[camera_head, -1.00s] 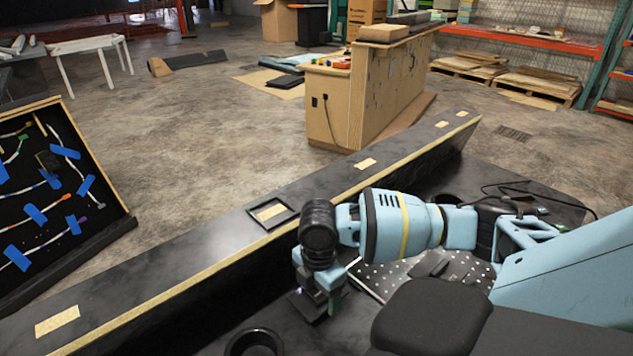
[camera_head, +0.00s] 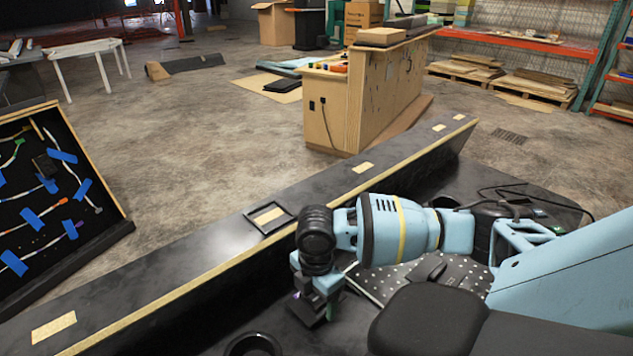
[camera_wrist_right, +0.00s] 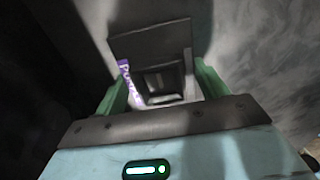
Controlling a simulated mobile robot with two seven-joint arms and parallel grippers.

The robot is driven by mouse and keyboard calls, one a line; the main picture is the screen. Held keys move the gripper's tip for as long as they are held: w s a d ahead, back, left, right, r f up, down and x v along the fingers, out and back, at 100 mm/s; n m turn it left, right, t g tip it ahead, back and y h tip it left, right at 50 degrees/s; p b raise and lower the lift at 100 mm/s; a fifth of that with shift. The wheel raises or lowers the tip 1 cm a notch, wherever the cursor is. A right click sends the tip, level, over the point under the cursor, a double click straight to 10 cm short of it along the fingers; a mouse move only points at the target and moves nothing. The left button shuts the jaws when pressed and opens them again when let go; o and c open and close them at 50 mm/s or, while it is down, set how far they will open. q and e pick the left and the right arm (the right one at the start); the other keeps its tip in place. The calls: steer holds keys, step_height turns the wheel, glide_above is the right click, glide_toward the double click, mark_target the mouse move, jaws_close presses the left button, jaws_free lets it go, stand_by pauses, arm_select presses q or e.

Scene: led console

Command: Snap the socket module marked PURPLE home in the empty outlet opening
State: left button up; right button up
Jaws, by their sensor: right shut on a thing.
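My right gripper (camera_head: 314,312) hangs low over the dark work surface on the near side of the long black ledge. In the right wrist view its green fingers (camera_wrist_right: 161,88) are shut on a dark socket module (camera_wrist_right: 152,42) with a purple side label (camera_wrist_right: 129,82). A purple spot shows at the gripper in the head view. A black rectangular frame (camera_head: 287,213) with tan inside lies on the ledge top, above and left of the gripper; I cannot tell whether it is the empty opening. My left gripper is out of view.
The black ledge (camera_head: 190,262) runs diagonally, with tan rectangles along its top. A round black ring (camera_head: 253,344) is on the near surface. A board with taped cables (camera_head: 60,190) stands at left.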

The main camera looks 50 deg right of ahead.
steer(key=shift+f, duration=0.4)
stand_by(0.7)
steer(key=o, duration=1.1)
steer(key=shift+f, duration=0.1)
steer(key=shift+o, duration=0.2)
steer(key=shift+s+a, duration=0.1)
steer(key=shift+s, duration=0.05)
